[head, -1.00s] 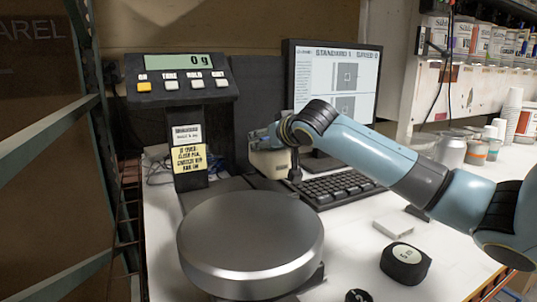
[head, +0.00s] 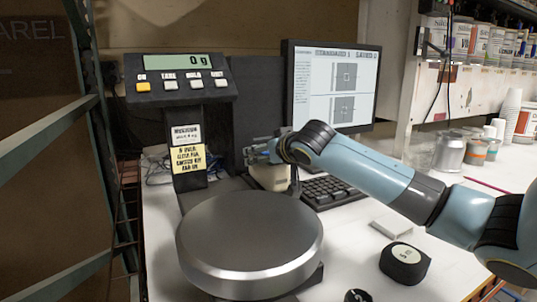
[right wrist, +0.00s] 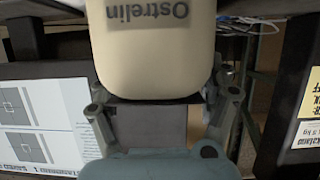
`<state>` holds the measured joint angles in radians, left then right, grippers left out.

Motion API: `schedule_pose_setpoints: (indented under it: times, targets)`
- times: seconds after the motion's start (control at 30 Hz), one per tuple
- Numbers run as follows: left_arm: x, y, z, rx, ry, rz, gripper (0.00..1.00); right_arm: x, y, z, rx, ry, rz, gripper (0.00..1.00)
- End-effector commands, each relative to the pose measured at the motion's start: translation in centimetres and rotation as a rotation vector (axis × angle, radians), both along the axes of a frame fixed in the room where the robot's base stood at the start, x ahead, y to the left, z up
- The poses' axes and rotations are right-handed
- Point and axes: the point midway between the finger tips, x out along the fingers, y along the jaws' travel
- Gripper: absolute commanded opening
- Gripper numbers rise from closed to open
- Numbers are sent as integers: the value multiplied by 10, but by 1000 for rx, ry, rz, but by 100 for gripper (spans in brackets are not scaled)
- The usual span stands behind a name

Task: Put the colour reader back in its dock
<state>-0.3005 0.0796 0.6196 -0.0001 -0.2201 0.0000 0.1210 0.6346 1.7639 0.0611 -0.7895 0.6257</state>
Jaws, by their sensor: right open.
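A cream body (head: 270,177) stands beside the scale's display post, in front of the monitor. It also shows in the right wrist view (right wrist: 152,65), with "Ostrelin" upside down on it. It looks like the colour reader or its dock; I cannot tell which, and no separate dock is clear. My right gripper (head: 256,153) is at the top of this body. In the right wrist view the fingers lie on both sides of the body's lower end in the picture. The gripper is open; contact is unclear. My left gripper is not in view.
A round metal scale pan (head: 250,245) stands in front, with its display (head: 180,78) behind. A monitor (head: 335,85) and keyboard (head: 330,189) lie to the right. A white box (head: 391,228), black tape measure (head: 405,262) and cups (head: 490,147) are on the white bench.

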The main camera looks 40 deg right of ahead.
Motion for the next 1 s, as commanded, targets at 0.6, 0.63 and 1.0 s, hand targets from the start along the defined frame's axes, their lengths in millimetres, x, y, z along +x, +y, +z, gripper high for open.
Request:
schedule_pose_setpoints:
  times: [0.6, 0.63, 1.0]
  targets:
    - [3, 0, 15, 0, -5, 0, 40, -89, 30, 43, -8, 3, 3, 82]
    - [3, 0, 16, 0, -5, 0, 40, -93, 31, 44, -6, 2, 2, 82]
    - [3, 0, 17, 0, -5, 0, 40, -105, 36, 49, 1, -1, 0, 82]
